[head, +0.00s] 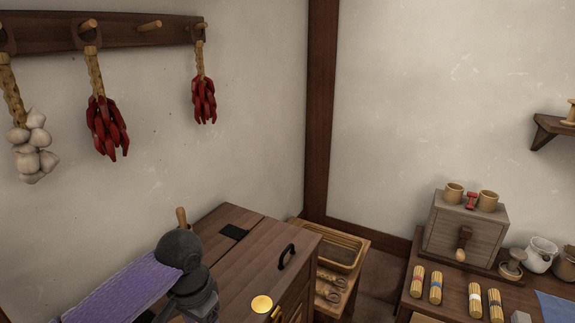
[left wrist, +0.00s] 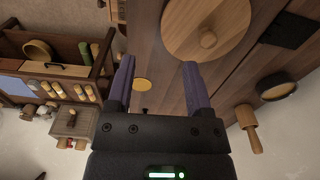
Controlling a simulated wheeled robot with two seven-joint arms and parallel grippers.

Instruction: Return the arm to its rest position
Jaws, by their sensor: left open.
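My left arm (head: 180,265) comes in from the lower left of the head view, over the wooden chest (head: 250,238). Its gripper cannot be made out there. In the left wrist view my left gripper (left wrist: 157,66) has its two purple-grey fingers spread wide, with nothing between them. Beyond the fingers is the wooden top, with a small yellow disc (left wrist: 142,84) and a round wooden lid with a knob (left wrist: 208,38). The disc also shows in the head view (head: 262,304). My right gripper is in neither view.
A dark-rimmed round dish (left wrist: 277,89) and a wooden handle (left wrist: 249,130) are right of the fingers. A tray (head: 340,245) stands behind the chest. A side table (head: 450,300) holds noodle-like bundles (head: 436,287) and a box (head: 465,228). Garlic (head: 32,148) and chillies (head: 106,127) hang above.

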